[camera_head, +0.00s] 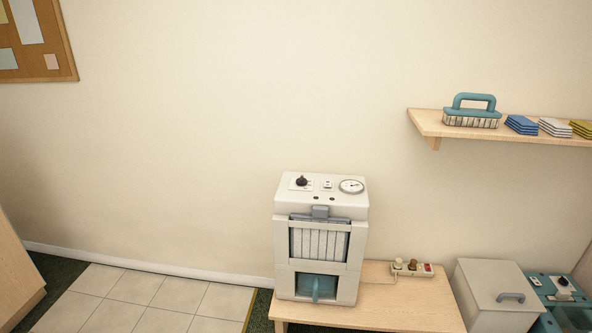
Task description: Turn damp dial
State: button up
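A white boxy appliance (346,265), which looks like a dehumidifier, stands upright on a low wooden bench. A black dial knob (301,181) sits on a pale plate at the left of its top panel; the knob is too small to read its setting. A round gauge (351,186) with a dark needle is at the right of the same panel, with a small switch (327,184) between them. The front has a slatted grille (318,243) and a blue tank with a handle (317,287) below. My gripper is not in view.
The wooden bench (405,300) carries a power strip (412,267) with plugs right of the appliance. A lidded grey box (495,292) and a blue unit (562,290) stand farther right. A wall shelf (432,121) holds a brush and sponges. Tiled floor (150,300) at left is clear.

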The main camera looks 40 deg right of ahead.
aim_at(302, 180)
jog(key=u, duration=0.05)
jog(key=i, duration=1)
jog(key=u, duration=0.3)
